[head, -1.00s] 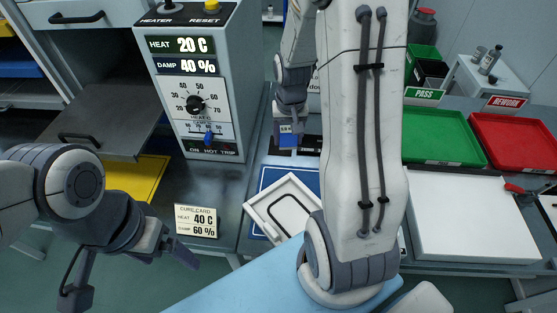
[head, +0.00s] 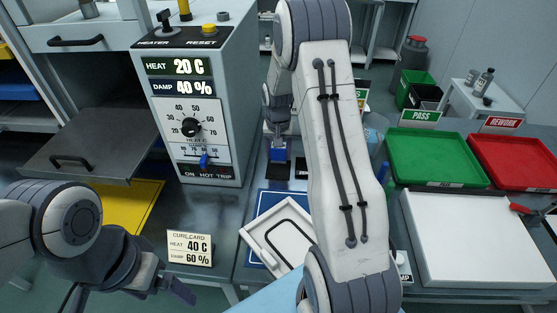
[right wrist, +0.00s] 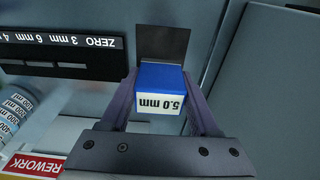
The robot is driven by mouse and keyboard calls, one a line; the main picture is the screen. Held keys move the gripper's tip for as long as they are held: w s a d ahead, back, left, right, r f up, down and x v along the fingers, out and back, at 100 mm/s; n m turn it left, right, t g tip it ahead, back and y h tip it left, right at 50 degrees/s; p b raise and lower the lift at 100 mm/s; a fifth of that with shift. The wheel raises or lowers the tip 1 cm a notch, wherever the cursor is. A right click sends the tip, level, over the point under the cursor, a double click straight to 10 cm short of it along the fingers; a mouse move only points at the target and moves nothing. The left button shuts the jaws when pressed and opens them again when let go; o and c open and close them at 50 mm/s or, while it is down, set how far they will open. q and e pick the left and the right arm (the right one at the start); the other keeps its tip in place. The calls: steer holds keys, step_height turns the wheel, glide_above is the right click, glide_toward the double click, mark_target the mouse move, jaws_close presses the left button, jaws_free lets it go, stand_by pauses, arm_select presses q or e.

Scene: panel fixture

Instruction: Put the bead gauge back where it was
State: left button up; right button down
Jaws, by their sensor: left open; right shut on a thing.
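The bead gauge is a small blue block with a white face marked 5.0 mm (right wrist: 160,88). My right gripper (right wrist: 160,105) is shut on it, with one finger on each side. In the head view the blue gauge (head: 278,155) shows at the tip of my right gripper (head: 279,143), right of the control panel. A dark square plate (right wrist: 163,42) lies just beyond the gauge in the wrist view; whether they touch, I cannot tell. My left gripper (head: 130,294) is open and empty at the lower left, partly cut off by the frame.
A dark strip marked ZERO, 3 mm, 6 mm (right wrist: 60,42) lies beside the dark plate. The control panel (head: 195,110) stands left of my right gripper. A white frame with a black seal (head: 285,232) lies in front. Green (head: 435,155) and red (head: 515,160) trays are at right.

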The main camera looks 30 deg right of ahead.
mark_target(278, 160)
step_height(278, 160, down, 3)
steer(key=shift+f+p, duration=0.2)
steer(key=shift+p, duration=0.1)
steer(key=shift+f, duration=0.3)
steer(key=shift+f, duration=0.15)
steer(key=shift+c, duration=0.6)
jaws_free()
step_height(278, 160, up, 12)
steer(key=s, duration=0.1)
steer(key=shift+a+b, duration=0.35)
steer(key=shift+a, duration=0.1)
